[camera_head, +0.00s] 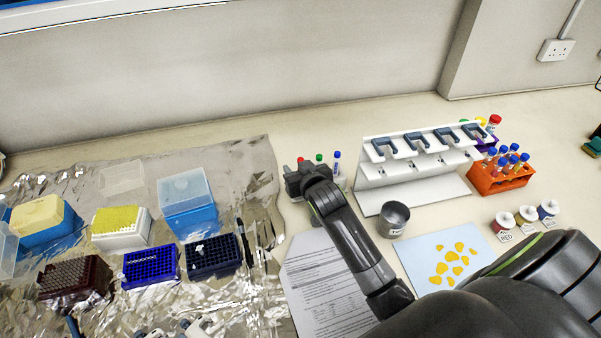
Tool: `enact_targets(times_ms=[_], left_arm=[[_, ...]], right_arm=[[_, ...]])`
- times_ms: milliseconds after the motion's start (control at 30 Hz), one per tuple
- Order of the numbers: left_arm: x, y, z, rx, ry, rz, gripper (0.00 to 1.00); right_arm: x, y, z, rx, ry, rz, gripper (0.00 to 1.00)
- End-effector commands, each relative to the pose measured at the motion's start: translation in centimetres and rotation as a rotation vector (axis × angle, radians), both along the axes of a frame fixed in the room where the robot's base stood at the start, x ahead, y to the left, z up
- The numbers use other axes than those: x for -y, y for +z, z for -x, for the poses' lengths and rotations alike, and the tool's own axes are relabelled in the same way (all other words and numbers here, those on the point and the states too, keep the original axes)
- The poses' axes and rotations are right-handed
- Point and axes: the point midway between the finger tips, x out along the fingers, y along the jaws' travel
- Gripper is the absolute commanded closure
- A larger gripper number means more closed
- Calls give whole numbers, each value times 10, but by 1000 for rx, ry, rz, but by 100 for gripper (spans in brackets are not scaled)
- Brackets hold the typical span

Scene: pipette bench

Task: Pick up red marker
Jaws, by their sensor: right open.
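A red-capped marker shows only as a small red tip (300,160) behind my right gripper, and its body is hidden. A green-capped marker (319,157) and a blue-capped marker (337,157) stand upright to its right, partly hidden too. My right gripper (306,177) is open, just in front of the markers in the picture. Its fingers are hard to make out, and I cannot tell if it touches the red marker. My left gripper is not in view.
A white pipette stand (412,190) and metal cup (394,217) are right of my right arm. An orange tube rack (502,178) is farther right. Crinkled foil (235,165) with several tip boxes covers the left. A printed sheet (310,285) lies under my forearm.

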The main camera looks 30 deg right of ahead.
Motion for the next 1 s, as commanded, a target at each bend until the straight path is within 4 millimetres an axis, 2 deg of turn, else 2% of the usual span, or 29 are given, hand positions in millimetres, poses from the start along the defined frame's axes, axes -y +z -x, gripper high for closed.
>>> enact_targets(times_ms=[67,367,733,867,1000], left_arm=[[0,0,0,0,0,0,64],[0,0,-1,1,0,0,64],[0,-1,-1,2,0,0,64],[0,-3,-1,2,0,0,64],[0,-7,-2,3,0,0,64]], right_arm=[[0,0,0,0,0,0,60],[0,0,0,-1,0,0,99],[0,5,0,2,0,0,100],[0,24,0,5,1,-1,100],[0,52,0,7,0,2,100]])
